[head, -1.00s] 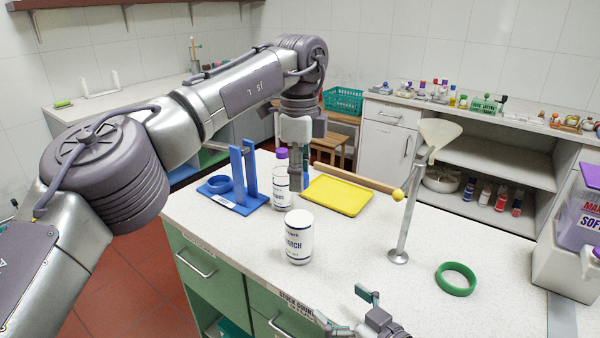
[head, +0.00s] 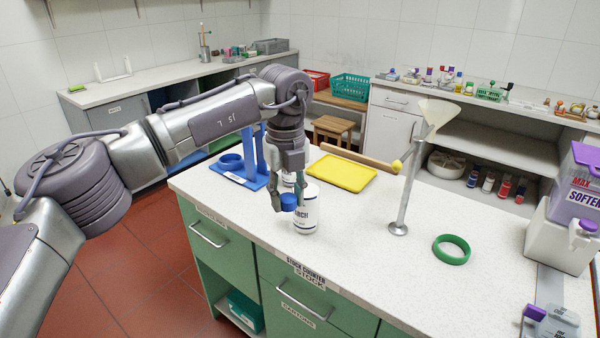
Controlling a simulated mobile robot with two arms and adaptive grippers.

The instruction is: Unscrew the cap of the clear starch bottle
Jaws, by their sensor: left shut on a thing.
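The starch bottle (head: 306,216) is a white upright container with dark lettering ending in "ARCH", standing on the counter. My left gripper (head: 286,202) points down at its upper left side, shut on a blue cap (head: 289,199). The cap overlaps the bottle's upper left edge in the picture, not its top. I cannot tell whether cap and bottle touch. The gripper hides part of the bottle's top. A second white bottle (head: 289,180) behind is mostly hidden by my gripper. My right gripper is not in view.
A blue stand (head: 248,165) and a yellow tray (head: 342,173) lie behind. A funnel stand (head: 400,205) and a green ring (head: 452,249) are to the right. The softener container (head: 575,195) stands at the right edge. The front middle counter is clear.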

